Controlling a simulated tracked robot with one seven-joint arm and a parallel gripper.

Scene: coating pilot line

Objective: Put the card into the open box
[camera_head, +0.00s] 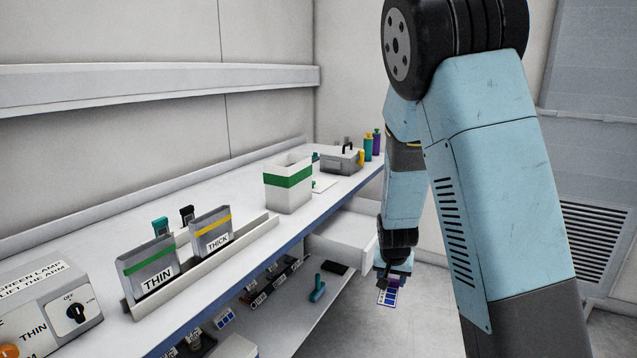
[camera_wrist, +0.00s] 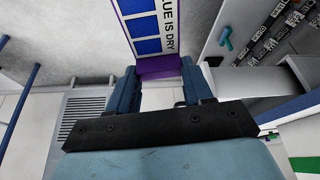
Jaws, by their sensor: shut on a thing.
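The card (camera_head: 388,292) is white with blue squares and a purple edge, and hangs from my gripper (camera_head: 392,277) over the floor, beyond the bench's right front edge. In the wrist view my gripper (camera_wrist: 158,82) is shut on the purple end of the card (camera_wrist: 148,30), which reads "...LUE IS DRY" in part. An open-topped white box with a green band (camera_head: 288,178) stands on the bench, left of my gripper and apart from it. The inside of the box is mostly hidden.
Grey holders marked THIN (camera_head: 150,265) and THICK (camera_head: 211,236) stand in a rack on the bench. An open drawer (camera_head: 340,238) juts out between the box and my gripper. Bottles (camera_head: 368,148) and a grey case (camera_head: 341,161) stand behind the box. A lower shelf (camera_head: 290,310) holds small items.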

